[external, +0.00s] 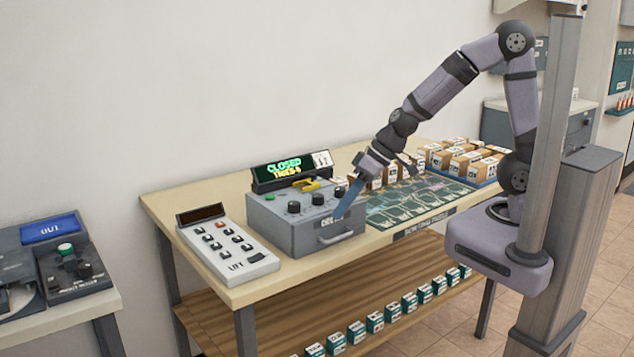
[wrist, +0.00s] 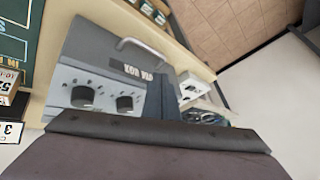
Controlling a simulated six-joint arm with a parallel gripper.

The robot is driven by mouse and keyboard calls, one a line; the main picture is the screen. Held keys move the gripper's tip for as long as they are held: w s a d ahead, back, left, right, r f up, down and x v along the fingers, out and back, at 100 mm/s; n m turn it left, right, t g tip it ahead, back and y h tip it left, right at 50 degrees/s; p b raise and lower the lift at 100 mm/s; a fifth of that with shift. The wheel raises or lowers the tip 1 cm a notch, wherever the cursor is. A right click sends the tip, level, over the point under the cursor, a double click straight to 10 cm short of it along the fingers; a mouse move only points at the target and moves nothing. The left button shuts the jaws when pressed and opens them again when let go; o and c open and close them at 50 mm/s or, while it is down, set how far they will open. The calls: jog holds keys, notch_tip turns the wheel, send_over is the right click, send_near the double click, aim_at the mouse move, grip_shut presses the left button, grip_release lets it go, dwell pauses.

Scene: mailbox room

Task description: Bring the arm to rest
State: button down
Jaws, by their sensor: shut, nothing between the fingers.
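My arm (external: 435,90) reaches left and down from its base at the right end of the table. My gripper (external: 348,198) is shut and empty, its fingers pointing down at the right side of the grey control box (external: 290,232). I cannot tell whether the fingertips touch the box. In the wrist view the fingers (wrist: 160,98) stand before the box's face, which has dark knobs (wrist: 125,103) and a metal handle (wrist: 143,50).
A white keypad panel (external: 228,250) lies left of the box. A dark green patterned mat (external: 410,203) and several small cartons (external: 465,160) lie to the right. A lower shelf (external: 270,310) holds several small boxes. Another console (external: 75,275) stands at far left. Air above the table is free.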

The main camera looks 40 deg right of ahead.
jog(key=s+d+f+m+g+h, duration=0.1)
jog(key=s+d+f+m+h, duration=0.1)
jog(key=d, duration=1.2)
jog(key=s+d+f+m+g+h, duration=0.2)
jog(key=s+d, duration=0.4)
jog(key=d, duration=0.8)
jog(key=shift+m+h, duration=0.9)
jog(key=shift+m, duration=0.3)
jog(key=shift+f, duration=0.1)
